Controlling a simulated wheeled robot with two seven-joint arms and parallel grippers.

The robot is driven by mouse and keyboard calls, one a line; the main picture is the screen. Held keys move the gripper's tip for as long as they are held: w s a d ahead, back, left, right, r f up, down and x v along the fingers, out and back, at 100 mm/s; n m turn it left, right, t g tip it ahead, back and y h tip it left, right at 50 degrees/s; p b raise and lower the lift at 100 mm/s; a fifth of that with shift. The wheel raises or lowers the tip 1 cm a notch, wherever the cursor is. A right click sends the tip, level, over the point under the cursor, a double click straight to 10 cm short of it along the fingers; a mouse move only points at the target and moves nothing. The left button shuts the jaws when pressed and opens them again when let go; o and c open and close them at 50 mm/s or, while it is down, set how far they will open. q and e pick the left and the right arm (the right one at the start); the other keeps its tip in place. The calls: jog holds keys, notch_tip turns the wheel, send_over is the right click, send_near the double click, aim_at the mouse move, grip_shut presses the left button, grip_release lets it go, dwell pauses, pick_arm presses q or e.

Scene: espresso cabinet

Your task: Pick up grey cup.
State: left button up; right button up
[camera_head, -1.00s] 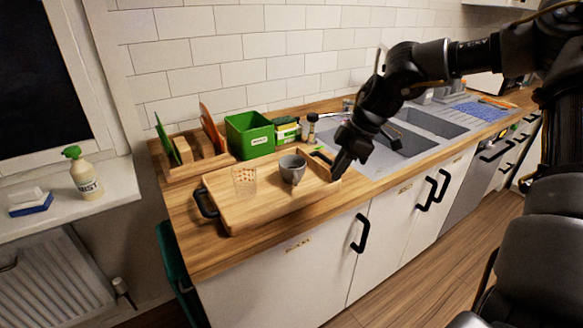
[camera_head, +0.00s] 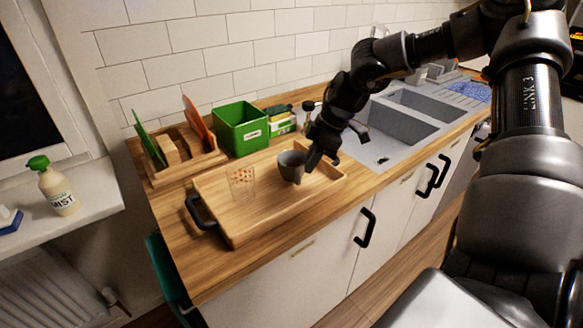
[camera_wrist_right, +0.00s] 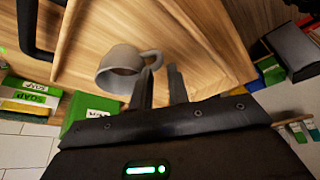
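The grey cup (camera_head: 289,168) stands in the wooden tray (camera_head: 225,229), toward its right end. In the right wrist view the cup (camera_wrist_right: 118,84) shows with its handle (camera_wrist_right: 153,55) pointing toward my fingers. My right gripper (camera_head: 314,160) is low over the tray, just right of the cup. In the right wrist view its two fingers (camera_wrist_right: 161,80) are apart with a narrow gap, and the handle is close to the left fingertip. I cannot tell whether they touch. My left gripper is not in view.
A patterned clear glass (camera_head: 242,184) stands left of the cup in the tray. Behind are a green box (camera_head: 241,131), a wooden rack (camera_head: 185,168) with boards and small sponge packs (camera_head: 282,121). The sink (camera_head: 395,127) lies to the right.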

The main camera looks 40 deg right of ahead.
aim_at(299, 178)
jog(key=shift+w+a+f, duration=0.2)
jog(key=shift+w+f, duration=0.05)
jog(key=shift+f, duration=0.25)
jog(key=shift+w+f, duration=0.1)
jog(key=shift+f, duration=0.05)
jog(key=shift+a, duration=0.15)
jog(key=shift+a+f+p, duration=0.2)
jog(key=shift+f+p, duration=0.15)
jog(key=shift+p, duration=0.05)
jog(key=p+x, duration=0.1)
jog(key=x, duration=0.2)
jog(key=shift+w+f, duration=0.2)
jog(key=shift+a+f, duration=0.15)
jog(key=shift+f, duration=0.1)
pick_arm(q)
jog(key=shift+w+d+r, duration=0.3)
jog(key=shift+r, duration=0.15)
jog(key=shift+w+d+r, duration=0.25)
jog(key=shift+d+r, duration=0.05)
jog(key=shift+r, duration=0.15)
pick_arm(e)
jog(key=shift+a+f, duration=0.1)
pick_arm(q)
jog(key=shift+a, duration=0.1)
